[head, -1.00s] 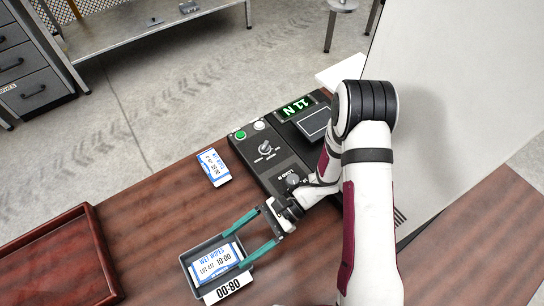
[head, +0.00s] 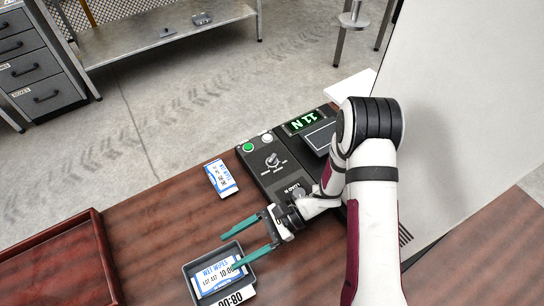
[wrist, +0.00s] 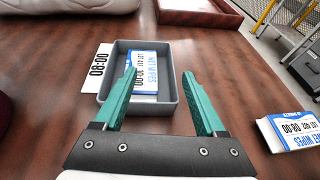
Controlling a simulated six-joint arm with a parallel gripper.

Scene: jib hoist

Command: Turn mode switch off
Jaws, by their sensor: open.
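The mode switch is most likely the grey rotary knob (head: 272,159) on the dark control panel (head: 258,174), with small labels around it. Its exact setting is too small to read. A second round knob (head: 297,191), near a "LOAD N" label, sits lower on the panel, close to my wrist. My gripper (head: 229,252) is open, its two green fingers pointing left, away from the panel and over the grey tray (head: 190,282). In the wrist view my gripper (wrist: 159,80) has nothing between its fingers, and the tray (wrist: 113,100) lies beyond them.
A wet wipes pack (head: 221,178) lies left of the panel; another (head: 214,277) is in the tray. A green button (head: 248,147), white button (head: 267,138) and lit display (head: 303,122) are on the panel's far part. A red-brown tray (head: 97,240) stands at left.

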